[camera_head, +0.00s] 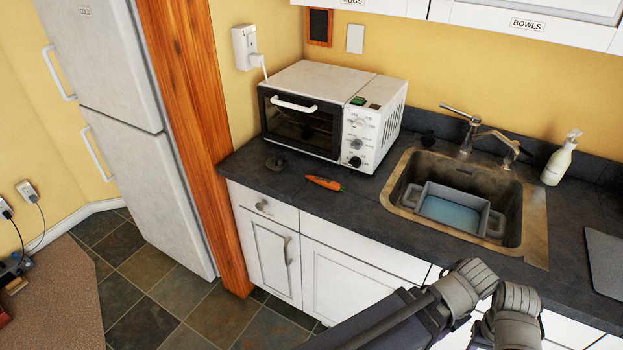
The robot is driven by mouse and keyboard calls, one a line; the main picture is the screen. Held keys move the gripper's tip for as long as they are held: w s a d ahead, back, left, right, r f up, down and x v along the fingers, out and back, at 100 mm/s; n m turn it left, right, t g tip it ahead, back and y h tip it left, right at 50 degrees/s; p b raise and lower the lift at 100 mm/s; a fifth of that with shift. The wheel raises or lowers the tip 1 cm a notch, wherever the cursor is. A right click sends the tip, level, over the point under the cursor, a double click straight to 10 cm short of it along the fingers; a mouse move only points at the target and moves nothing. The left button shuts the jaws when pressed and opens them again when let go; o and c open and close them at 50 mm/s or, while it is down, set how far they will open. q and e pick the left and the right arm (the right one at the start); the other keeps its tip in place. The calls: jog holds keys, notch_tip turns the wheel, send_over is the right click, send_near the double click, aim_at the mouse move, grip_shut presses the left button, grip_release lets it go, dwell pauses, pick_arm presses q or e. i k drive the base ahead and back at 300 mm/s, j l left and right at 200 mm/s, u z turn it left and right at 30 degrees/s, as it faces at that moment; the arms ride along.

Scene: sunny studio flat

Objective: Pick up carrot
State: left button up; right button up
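An orange carrot (323,183) lies flat on the dark countertop, in front of the white toaster oven. It is near the counter's front edge, above the white cabinet doors. Parts of my own arm show at the bottom right of the view, away from the carrot. No gripper fingers can be made out, so neither gripper is visible.
The toaster oven (308,118) stands behind the carrot. The sink (471,190) to the right holds a grey tub (439,193). A soap bottle (560,160) stands farther right. Counter around the carrot is clear.

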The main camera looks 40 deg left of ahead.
aim_at(331, 185)
jog(key=u, duration=1.4)
